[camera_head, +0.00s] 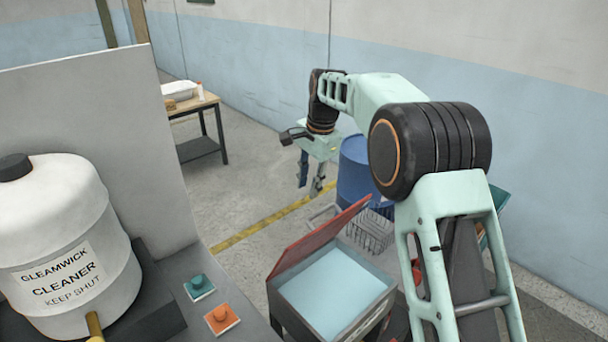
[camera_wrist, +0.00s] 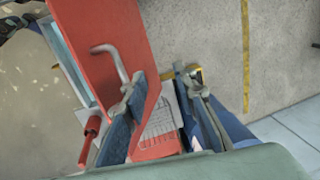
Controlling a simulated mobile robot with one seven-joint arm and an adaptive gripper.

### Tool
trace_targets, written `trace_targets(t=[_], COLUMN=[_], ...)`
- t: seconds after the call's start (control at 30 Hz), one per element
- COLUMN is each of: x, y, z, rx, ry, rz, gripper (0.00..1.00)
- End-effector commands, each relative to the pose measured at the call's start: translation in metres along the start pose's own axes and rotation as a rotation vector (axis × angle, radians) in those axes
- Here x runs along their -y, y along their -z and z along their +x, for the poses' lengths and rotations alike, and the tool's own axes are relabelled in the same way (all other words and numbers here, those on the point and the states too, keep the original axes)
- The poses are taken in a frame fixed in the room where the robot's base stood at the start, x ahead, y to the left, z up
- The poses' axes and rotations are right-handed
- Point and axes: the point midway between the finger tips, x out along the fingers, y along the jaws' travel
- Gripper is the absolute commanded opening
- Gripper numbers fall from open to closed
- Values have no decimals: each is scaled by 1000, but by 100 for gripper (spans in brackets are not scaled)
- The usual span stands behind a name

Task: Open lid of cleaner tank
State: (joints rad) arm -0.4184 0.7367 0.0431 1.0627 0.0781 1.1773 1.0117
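A dark open tank (camera_head: 357,325) with light blue contents stands at the lower middle of the head view. Its red lid (camera_head: 318,238) is raised and tilted up along the left and far side. In the wrist view the lid (camera_wrist: 105,30) shows a bent grey handle (camera_wrist: 112,65). My gripper (camera_head: 311,184) points down, beyond the lid. In the wrist view my gripper (camera_wrist: 160,82) is open with nothing between its fingers. Its left finger overlaps the lid in that view; I cannot tell whether they touch. A white drum (camera_head: 110,290) labelled "Gleamwick cleaner keep shut" has a black cap.
A green button (camera_head: 199,287) and an orange button (camera_head: 221,319) sit on the grey counter by the drum. A blue barrel (camera_head: 356,170) and a wire basket (camera_head: 368,235) stand behind the tank. A small table (camera_head: 197,148) is at the back left.

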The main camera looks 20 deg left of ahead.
Motion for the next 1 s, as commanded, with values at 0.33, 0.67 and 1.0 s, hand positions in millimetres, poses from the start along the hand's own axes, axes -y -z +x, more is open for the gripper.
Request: trace_targets(t=[0.33, 0.67, 1.0], x=[20, 22, 23], y=[0, 0, 0], z=[-12, -15, -21], rx=[-1, 0, -1], ry=[0, 0, 2], rz=[-1, 0, 0], gripper=[26, 26, 26])
